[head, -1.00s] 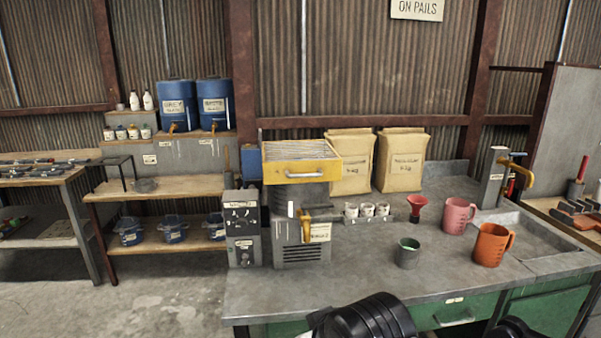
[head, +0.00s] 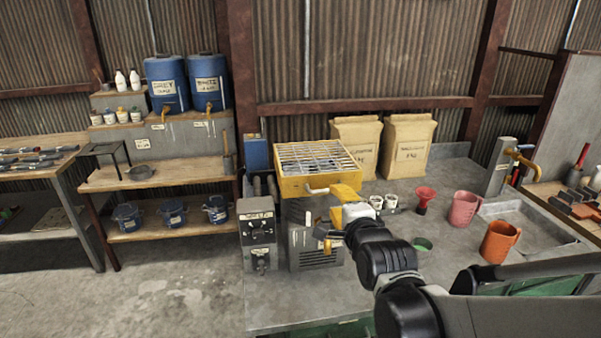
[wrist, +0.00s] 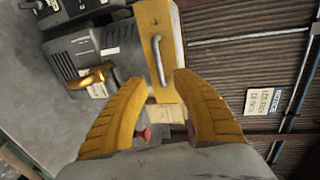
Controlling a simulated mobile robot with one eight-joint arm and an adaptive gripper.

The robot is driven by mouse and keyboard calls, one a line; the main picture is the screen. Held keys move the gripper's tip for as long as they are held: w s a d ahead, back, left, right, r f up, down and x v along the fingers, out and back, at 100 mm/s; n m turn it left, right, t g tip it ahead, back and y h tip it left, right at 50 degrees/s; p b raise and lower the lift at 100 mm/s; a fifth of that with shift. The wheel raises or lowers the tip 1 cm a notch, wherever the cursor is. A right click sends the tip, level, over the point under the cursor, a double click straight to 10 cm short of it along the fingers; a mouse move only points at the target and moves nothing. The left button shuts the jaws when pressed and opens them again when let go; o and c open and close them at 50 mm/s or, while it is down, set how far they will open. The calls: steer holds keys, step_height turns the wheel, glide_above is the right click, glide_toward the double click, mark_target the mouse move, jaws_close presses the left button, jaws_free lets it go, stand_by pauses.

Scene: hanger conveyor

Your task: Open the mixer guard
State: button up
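The mixer (head: 318,240) stands on the bench with a yellow, barred guard (head: 309,160) on top. The guard lies flat over the mixer, and its front carries a pale bar handle (head: 317,190). My gripper (head: 336,204) is in front of the mixer, close to the handle. In the wrist view, my gripper (wrist: 156,75) has its two yellow fingers spread wide, with nothing held. The guard's handle (wrist: 159,60) shows ahead, between and just beyond the fingertips; contact cannot be told. A brass tap (wrist: 91,77) sits to its left in that view. My arm hides part of the mixer's right side.
A grey control box (head: 258,232) stands left of the mixer. Small white cups (head: 384,201), a red funnel (head: 424,198), a pink jug (head: 465,209) and an orange jug (head: 499,241) stand to the right. Paper sacks (head: 407,149) stand behind. A green-rimmed cup (head: 422,244) is partly behind my arm.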

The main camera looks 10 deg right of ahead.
mark_target(328, 190)
steer(key=b+x, duration=0.1)
steer(key=x, duration=0.6)
steer(key=shift+w+f+b, duration=0.1)
steer(key=shift+w+b, duration=0.2)
steer(key=shift+w, duration=0.05)
jaws_close()
